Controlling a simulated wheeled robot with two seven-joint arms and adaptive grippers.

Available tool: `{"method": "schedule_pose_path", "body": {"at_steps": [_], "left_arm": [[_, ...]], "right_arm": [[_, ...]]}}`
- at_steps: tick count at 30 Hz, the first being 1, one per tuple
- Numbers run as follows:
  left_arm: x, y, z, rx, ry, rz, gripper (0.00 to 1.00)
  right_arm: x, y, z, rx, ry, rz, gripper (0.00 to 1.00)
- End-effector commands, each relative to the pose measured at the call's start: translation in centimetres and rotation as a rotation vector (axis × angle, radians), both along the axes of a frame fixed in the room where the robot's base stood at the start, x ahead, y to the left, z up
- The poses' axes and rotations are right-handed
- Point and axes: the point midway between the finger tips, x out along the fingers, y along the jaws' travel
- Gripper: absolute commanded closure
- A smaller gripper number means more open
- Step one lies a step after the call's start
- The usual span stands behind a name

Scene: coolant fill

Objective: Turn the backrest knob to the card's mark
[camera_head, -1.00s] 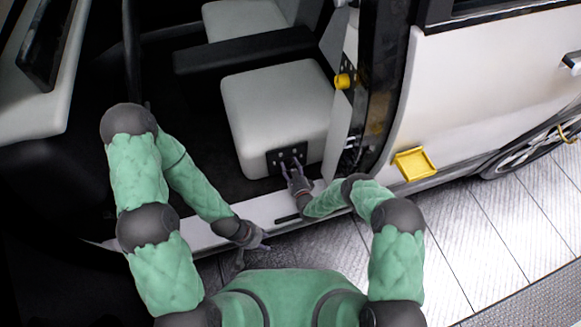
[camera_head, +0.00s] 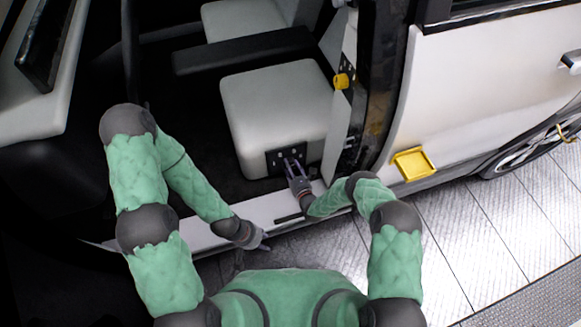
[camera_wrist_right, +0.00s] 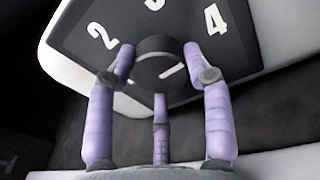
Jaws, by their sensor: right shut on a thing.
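The dark backrest knob (camera_wrist_right: 158,60) is on a black panel (camera_wrist_right: 85,25) with white numerals 2, 3 and 4 in the right wrist view. The knob has a short white line on its face, slanting up to the right. In the head view the panel (camera_head: 273,160) is on the front of the light seat base. My right gripper (camera_head: 292,163) is at the panel; its purple fingers (camera_wrist_right: 160,75) are shut on the knob from both sides, with a third below. My left gripper (camera_head: 262,246) is low beside the sill, away from the panel. I cannot make out the card.
A light seat cushion (camera_head: 275,95) is above the panel. The door sill (camera_head: 190,238) runs below it. A yellow knob (camera_head: 342,81) is on the pillar. A yellow tray (camera_head: 413,163) is on the body side at right. The tiled floor (camera_head: 480,240) at right is clear.

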Motion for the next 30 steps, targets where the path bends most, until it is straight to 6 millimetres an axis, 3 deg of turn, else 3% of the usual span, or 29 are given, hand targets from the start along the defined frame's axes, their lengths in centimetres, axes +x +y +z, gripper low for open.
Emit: {"method": "schedule_pose_path", "body": {"at_steps": [20,21,23,24,30], "left_arm": [[0.00,0.00,-0.04,0.000,0.000,0.000,0.60],[0.00,0.00,-0.04,0.000,0.000,0.000,0.60],[0.00,0.00,-0.03,0.000,0.000,0.000,0.60],[0.00,0.00,-0.03,0.000,0.000,0.000,0.60],[0.00,0.00,-0.02,0.000,0.000,0.000,0.60]], "right_arm": [[0.16,-0.28,-0.19,0.061,0.026,-0.007,0.81],[0.15,-0.28,-0.20,0.061,0.026,-0.007,0.46],[0.14,-0.26,-0.17,0.062,0.025,-0.006,0.29],[0.12,-0.24,-0.17,0.061,0.025,-0.006,0.25],[0.04,-0.10,-0.11,0.062,0.023,-0.002,0.25]]}}
